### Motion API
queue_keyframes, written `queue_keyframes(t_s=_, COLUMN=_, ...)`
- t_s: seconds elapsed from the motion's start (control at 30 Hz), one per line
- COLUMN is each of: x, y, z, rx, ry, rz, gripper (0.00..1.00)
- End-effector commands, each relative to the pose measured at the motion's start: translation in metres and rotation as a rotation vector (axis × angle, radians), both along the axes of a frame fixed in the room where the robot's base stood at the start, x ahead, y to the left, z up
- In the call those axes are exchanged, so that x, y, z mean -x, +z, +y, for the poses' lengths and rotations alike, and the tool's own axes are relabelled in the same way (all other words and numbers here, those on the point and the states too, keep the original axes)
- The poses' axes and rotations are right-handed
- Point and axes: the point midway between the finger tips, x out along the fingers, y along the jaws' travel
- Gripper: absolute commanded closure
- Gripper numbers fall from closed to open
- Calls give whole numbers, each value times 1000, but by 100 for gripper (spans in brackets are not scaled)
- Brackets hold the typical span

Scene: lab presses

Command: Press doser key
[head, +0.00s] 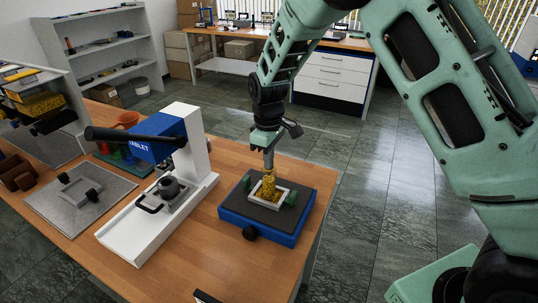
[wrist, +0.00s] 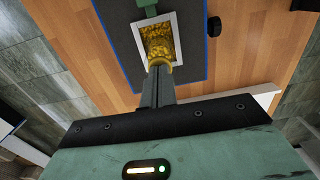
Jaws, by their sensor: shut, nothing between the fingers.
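A low blue-sided unit with a dark grey top (head: 240,199) stands on the wooden table. A pale rectangular frame (head: 251,191) lies on its top, with gold grainy-looking material inside; it also shows in the wrist view (wrist: 173,20). A yellow upright piece (head: 268,184) rises from the frame, and in the wrist view it (wrist: 160,57) lies right at my fingertips. My gripper (head: 269,165) points down over it, shut, with nothing held between the fingers. Whether the tips touch the yellow piece, I cannot tell. No part is clearly marked as the doser key.
A white press with a blue head (head: 155,148) marked "TABLET" and a black lever (head: 125,134) stands left of the unit. A grey plate (head: 110,205) with a small frame lies farther left. A black knob (head: 250,233) sticks out from the unit's front. Table's right edge is close.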

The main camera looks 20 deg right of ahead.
Motion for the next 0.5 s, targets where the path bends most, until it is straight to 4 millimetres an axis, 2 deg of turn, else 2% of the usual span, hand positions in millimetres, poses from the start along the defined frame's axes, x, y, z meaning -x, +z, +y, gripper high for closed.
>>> queue_keyframes(t_s=0.07, x=4, y=4, z=0, rx=2, ry=1, rz=12, gripper=100)
queue_keyframes(t_s=0.3, x=0, y=47, z=3, rx=-1, ry=-1, rz=-1, gripper=100)
queue_keyframes(t_s=0.37, x=-2, y=50, z=3, rx=-1, ry=0, rz=-4, gripper=100)
queue_keyframes(t_s=0.5, x=-4, y=77, z=3, rx=-2, ry=-1, rz=-8, gripper=100)
